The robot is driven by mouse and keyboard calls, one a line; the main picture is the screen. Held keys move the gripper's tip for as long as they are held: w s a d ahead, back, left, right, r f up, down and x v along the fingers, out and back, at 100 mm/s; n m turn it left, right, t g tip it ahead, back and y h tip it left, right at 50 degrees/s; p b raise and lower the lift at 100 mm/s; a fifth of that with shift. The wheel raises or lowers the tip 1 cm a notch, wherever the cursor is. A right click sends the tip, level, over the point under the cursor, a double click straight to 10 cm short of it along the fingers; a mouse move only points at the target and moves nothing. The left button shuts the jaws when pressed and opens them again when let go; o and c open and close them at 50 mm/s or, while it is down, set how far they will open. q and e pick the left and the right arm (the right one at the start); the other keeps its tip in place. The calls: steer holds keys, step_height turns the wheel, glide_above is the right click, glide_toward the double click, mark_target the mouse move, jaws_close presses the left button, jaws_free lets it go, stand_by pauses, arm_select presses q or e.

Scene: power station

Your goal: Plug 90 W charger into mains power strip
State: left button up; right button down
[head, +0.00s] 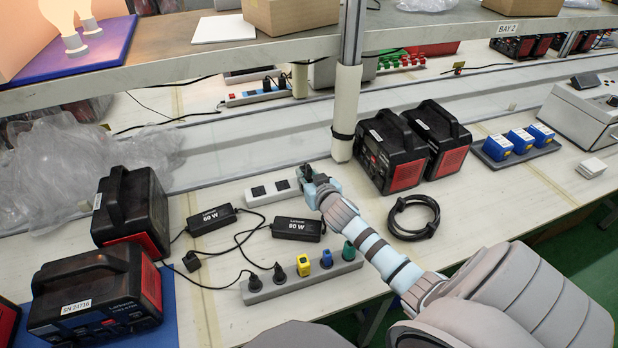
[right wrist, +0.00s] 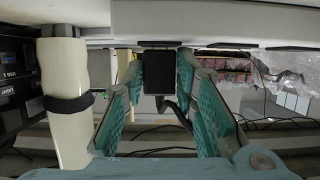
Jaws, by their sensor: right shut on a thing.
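The 90 W charger (head: 298,228) is a black brick lying on the bench. A white power strip (head: 270,191) with black sockets lies behind it; a grey strip (head: 300,280) with several coloured and black plugs lies in front. I cannot tell by label which is the mains strip. My right gripper (head: 312,180) is over the right end of the white strip. In the right wrist view it (right wrist: 160,85) is shut on a black plug (right wrist: 157,72) with a cable bending from it. Whether the plug touches a socket is hidden. My left gripper is out of view.
The 60 W charger (head: 211,220) and a loose black plug (head: 191,262) lie left of the 90 W charger. A shelf post (head: 347,110) stands close behind the gripper. A coiled black cable (head: 413,217) and black-red battery packs (head: 391,150) are at right.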

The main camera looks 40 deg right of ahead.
steer(key=shift+s+a+f, duration=0.1)
steer(key=shift+s+f, duration=0.25)
steer(key=shift+f, duration=0.3)
steer(key=shift+r+p, duration=0.2)
steer(key=shift+p, duration=0.2)
steer(key=shift+w, duration=0.1)
steer(key=shift+f+b, duration=0.2)
steer(key=shift+b, duration=0.15)
stand_by(0.7)
steer(key=shift+r+p, duration=0.2)
steer(key=shift+p, duration=0.15)
steer(key=shift+r, duration=0.1)
stand_by(0.4)
